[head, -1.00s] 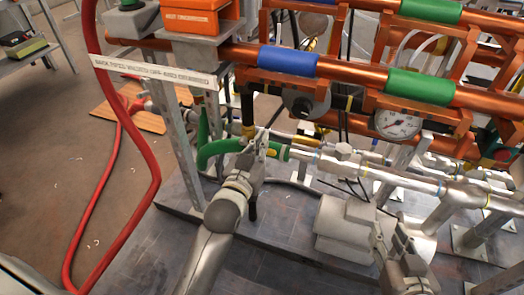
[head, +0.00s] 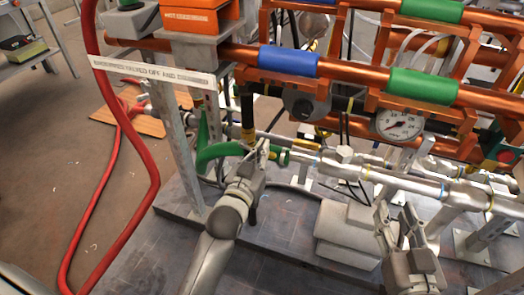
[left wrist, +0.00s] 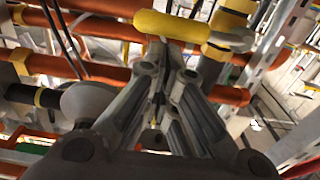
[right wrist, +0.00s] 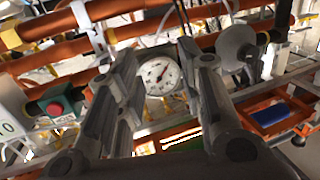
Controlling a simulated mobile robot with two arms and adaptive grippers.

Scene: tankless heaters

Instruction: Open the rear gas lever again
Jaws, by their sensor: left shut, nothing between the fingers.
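A yellow lever handle (left wrist: 172,25) lies crosswise just beyond my left fingertips in the left wrist view. I cannot tell whether they touch.
Copper pipes with a blue sleeve (head: 288,61) and a pressure gauge (head: 398,124) are above. A red hose (head: 145,160) hangs at the left. A grey block (head: 345,235) sits between my grippers.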

